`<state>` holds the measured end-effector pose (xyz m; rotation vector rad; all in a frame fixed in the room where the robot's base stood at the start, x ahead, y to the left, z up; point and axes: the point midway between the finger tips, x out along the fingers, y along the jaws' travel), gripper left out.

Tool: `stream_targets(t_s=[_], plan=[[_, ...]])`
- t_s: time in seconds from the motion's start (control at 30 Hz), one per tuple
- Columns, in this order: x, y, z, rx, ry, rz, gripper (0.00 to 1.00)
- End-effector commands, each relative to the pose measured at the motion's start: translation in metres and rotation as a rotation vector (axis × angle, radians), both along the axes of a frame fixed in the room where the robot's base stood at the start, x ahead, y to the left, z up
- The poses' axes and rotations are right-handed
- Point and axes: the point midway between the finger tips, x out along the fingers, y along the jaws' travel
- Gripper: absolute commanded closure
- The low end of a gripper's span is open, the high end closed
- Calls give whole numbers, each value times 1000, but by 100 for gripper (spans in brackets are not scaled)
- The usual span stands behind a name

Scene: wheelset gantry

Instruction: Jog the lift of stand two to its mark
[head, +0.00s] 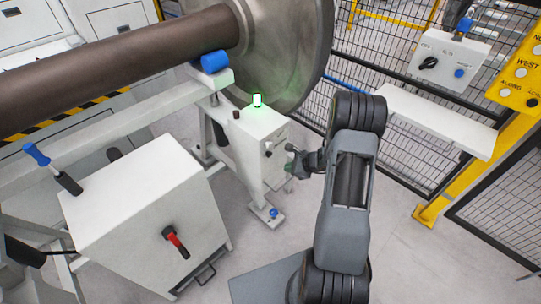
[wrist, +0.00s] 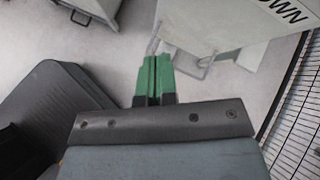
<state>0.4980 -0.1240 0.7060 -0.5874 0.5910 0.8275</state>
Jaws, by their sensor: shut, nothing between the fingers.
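No stand number is readable, so I cannot tell if this is stand two. My gripper (head: 289,160) is right of that face, close to the controls; contact cannot be told. In the wrist view my green fingers (wrist: 153,78) are shut together and empty. A white panel (wrist: 215,22) with a partly cut-off label ending "OWN" is ahead at the upper right. No lift mark can be made out.
The wheelset axle (head: 110,72) and large wheel (head: 285,45) rest above the stand on a blue roller (head: 214,62). A white cabinet (head: 140,205) with a red-handled switch stands at left. Mesh fence (head: 400,75), a shelf (head: 435,120) and a yellow post bound the right. Floor between is clear.

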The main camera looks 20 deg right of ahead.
Motion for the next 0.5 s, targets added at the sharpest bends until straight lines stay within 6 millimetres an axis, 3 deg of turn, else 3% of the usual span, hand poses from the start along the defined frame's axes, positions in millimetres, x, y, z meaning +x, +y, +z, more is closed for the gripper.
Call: stream_targets(t_s=[0.2,0.5], plan=[[25,12,1,0,-1,2,100],[48,22,-1,-1,0,2,100]])
